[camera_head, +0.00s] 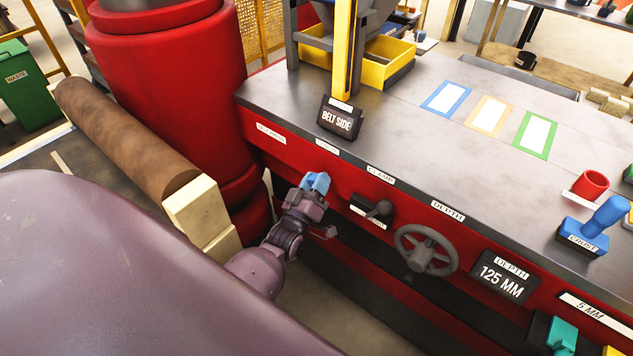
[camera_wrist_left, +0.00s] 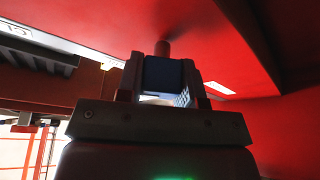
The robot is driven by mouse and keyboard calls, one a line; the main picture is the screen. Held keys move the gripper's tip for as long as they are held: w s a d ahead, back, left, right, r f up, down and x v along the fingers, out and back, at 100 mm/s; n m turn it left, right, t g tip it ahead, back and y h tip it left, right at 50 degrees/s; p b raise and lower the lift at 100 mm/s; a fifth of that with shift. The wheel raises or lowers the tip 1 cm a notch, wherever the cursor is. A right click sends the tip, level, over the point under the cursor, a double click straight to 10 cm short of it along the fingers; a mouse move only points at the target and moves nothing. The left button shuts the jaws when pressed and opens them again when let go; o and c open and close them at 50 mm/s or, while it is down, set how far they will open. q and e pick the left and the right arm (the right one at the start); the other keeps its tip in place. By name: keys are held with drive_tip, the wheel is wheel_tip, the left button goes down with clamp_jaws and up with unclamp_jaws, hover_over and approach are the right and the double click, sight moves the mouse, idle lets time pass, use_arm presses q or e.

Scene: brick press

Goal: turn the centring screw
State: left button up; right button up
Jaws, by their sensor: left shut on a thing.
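The centring screw shows in the left wrist view as a dark blue block-shaped head (camera_wrist_left: 163,72), with a short round shaft running up to the red panel. My left gripper (camera_head: 315,184) is at the red front face of the press, below a small white label under the belt side sign. It also shows in the left wrist view (camera_wrist_left: 165,88), with its two fingers on either side of the screw head, shut on it. The screw's turned angle cannot be read. My right gripper is not in view.
Right of my gripper are a dark clamp lever (camera_head: 379,209), a grey depth handwheel (camera_head: 426,250) and a display reading 125 MM (camera_head: 502,281). A brown roller (camera_head: 125,138) and red column (camera_head: 175,80) stand left. A blue-handled crust stamp (camera_head: 592,232) stands on the bench top.

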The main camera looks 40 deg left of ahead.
use_arm(q)
drive_tip(key=o, duration=0.9)
drive_tip(key=shift+o, duration=0.2)
drive_tip(key=shift+s+f, duration=0.15)
drive_tip(key=shift+s, duration=0.05)
drive_tip(key=b+v, duration=0.1)
drive_tip(key=v, duration=0.9)
drive_tip(key=shift+s, duration=0.15)
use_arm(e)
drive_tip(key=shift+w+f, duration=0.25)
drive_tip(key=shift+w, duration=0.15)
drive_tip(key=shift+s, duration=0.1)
